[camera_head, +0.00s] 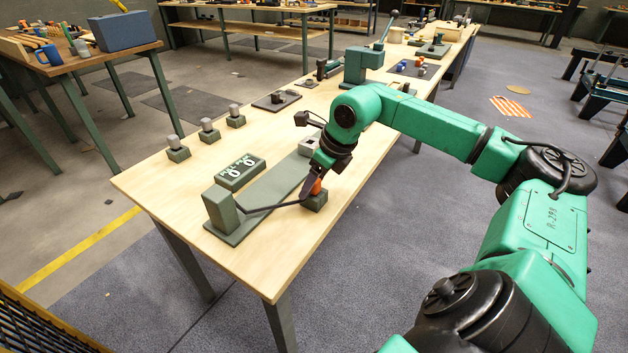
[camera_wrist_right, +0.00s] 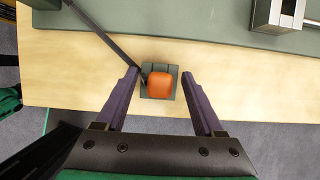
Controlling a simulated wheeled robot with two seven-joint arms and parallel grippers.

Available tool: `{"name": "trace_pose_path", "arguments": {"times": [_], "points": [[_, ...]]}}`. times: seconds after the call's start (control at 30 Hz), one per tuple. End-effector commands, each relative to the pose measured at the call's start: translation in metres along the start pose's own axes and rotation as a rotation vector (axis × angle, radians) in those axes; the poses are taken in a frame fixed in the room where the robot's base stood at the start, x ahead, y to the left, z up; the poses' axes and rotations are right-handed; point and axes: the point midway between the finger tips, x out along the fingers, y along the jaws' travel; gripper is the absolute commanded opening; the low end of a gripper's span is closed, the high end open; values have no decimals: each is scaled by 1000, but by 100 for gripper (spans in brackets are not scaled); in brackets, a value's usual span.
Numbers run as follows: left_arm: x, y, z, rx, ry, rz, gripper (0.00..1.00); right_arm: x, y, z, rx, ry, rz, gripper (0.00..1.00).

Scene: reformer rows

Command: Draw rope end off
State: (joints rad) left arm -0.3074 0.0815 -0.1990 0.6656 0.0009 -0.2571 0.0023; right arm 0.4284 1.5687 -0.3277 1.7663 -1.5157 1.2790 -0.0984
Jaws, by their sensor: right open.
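A dark rope (camera_head: 268,208) runs from an upright grey-green block (camera_head: 220,209) on a long plate (camera_head: 275,194) to an orange end piece (camera_head: 316,187). In the wrist view the orange end piece (camera_wrist_right: 159,85) sits on a small grey-green block (camera_wrist_right: 158,69), and the rope (camera_wrist_right: 98,32) reaches its left side. My right gripper (camera_wrist_right: 160,74) is open, with one finger on each side of the orange piece and visible gaps to it. In the head view my right gripper (camera_head: 310,187) points down there and partly hides the piece. My left gripper is out of view.
Several small blocks with grey knobs (camera_head: 207,130) stand along the table's left side. A grey metal block (camera_wrist_right: 287,14) is on the plate. The table's near corner (camera_head: 262,277) is bare.

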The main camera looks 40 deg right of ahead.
Motion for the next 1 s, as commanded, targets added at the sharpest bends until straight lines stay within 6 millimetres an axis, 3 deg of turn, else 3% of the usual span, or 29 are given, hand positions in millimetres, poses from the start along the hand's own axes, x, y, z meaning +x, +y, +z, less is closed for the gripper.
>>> {"name": "trace_pose_path", "arguments": {"times": [0.07, 0.2, 0.23, 0.27, 0.47, 1.0], "points": [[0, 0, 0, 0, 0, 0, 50, 0, 0, 0, 0, 0, 0, 70], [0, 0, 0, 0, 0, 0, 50, 0, 0, 0, 0, 0, 0, 16], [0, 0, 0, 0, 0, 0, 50, 0, 0, 0, 0, 0, 0, 5], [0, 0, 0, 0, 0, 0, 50, 0, 0, 0, 0, 0, 0, 0], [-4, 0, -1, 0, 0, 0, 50, -5, 0, 2, 0, -1, 0, 0], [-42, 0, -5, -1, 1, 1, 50, -44, 0, 18, 0, -1, 1, 0]]}}
